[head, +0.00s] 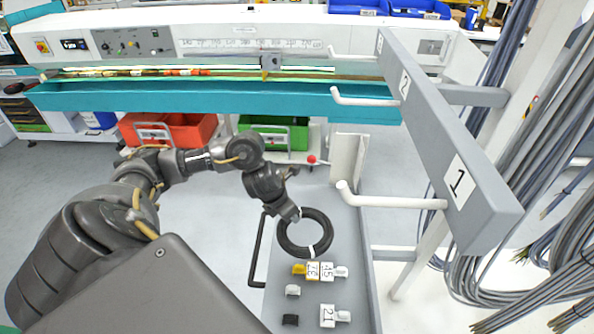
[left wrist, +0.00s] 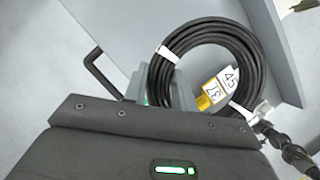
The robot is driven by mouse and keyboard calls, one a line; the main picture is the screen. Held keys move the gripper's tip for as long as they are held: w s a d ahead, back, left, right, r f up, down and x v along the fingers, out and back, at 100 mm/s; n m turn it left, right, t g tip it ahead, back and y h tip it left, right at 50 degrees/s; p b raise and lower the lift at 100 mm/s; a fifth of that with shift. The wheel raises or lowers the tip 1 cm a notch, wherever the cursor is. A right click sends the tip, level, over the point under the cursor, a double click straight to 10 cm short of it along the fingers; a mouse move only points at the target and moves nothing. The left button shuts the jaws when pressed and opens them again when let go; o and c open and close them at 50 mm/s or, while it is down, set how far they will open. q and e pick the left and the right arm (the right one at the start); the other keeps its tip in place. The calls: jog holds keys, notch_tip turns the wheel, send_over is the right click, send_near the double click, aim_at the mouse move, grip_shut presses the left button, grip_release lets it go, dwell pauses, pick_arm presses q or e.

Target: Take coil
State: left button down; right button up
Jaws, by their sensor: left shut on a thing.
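The coil is a black cable ring (head: 328,235) with white ties, in the lower middle of the head view. My left gripper (head: 294,214) reaches down to the upper left of the ring and is shut on it. In the left wrist view the coil (left wrist: 252,60) fills the upper middle, above the dark gripper body. The gripper's fingers are mostly hidden there. My right gripper is in neither view.
A grey cart surface (head: 285,270) with a black handle (head: 256,258) lies below the coil. Labelled yellow (head: 299,269) and white (head: 328,315) pieces lie on it. A grey rack (head: 450,160) with numbered labels and white pegs (head: 395,202) stands right. A teal-fronted machine (head: 200,100) is behind.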

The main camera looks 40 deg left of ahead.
aim_at(280, 232)
pick_arm(q)
jog(key=s+r, duration=0.1)
jog(key=s, duration=0.1)
jog(key=s+d+r, duration=0.1)
jog(key=s, duration=0.2)
jog(key=s+r, duration=0.1)
jog(key=s, duration=0.1)
jog(key=shift+s+d+r, duration=0.15)
jog(key=shift+s+d, duration=0.2)
jog(key=shift+s, duration=0.05)
